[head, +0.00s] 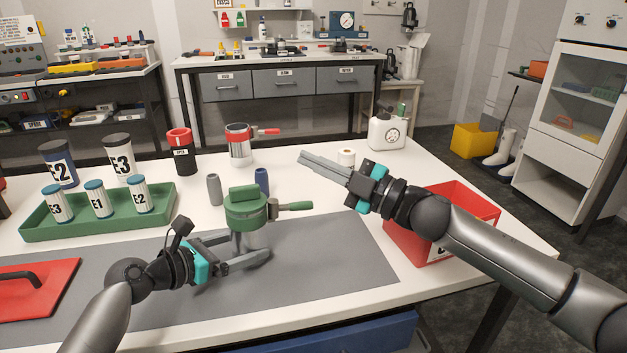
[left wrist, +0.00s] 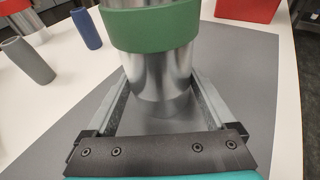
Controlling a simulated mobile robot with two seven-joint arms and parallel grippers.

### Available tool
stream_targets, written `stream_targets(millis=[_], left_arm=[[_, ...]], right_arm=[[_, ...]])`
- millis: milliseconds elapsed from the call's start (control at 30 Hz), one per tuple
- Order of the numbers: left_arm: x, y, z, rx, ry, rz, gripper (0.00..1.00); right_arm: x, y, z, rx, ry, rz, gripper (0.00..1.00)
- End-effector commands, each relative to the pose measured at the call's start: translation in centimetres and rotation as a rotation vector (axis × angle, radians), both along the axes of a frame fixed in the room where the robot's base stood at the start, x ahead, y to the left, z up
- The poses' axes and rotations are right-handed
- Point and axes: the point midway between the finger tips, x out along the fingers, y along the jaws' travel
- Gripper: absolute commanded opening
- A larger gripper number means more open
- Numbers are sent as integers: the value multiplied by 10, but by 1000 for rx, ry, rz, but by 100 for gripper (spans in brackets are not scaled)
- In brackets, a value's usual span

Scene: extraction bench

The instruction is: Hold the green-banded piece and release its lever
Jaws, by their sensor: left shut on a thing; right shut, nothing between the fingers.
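The green-banded piece (head: 246,212) stands upright on the grey mat (head: 330,260), with a green collar and a grey metal lower body. Its green lever (head: 294,206) sticks out to the right. My left gripper (head: 246,245) is shut on the metal body below the collar; the left wrist view shows the green band (left wrist: 152,28) above its fingers (left wrist: 157,85). My right gripper (head: 303,158) is shut and empty, above and to the right of the lever, apart from it.
A grey cylinder (head: 214,189) and a blue cylinder (head: 262,182) stand behind the piece. A green tray (head: 100,226) with several white jars is at left. A red-banded piece (head: 239,146) stands behind. A red bin (head: 462,205) lies under my right arm. The mat's right part is clear.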

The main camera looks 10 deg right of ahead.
Motion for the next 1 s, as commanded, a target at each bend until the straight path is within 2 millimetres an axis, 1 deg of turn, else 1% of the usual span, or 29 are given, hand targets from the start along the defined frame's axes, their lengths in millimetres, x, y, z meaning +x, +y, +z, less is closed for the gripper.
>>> stream_targets(millis=[33,400,433,500,800,867,1000], left_arm=[[-2,1,-6,8,11,-3,44],[-2,1,-7,10,13,-3,44],[-2,1,-7,10,13,-3,91],[-2,0,-6,8,11,-2,99],[-2,2,-2,3,5,0,100],[-3,4,-2,3,5,0,100],[-11,16,3,4,3,0,100]], right_arm=[[0,0,2,0,0,1,0],[0,0,3,0,1,2,0],[0,1,3,0,1,2,0],[0,0,3,0,1,2,0],[0,1,2,0,1,2,0],[0,0,3,0,1,2,0],[0,1,3,0,1,2,0]])
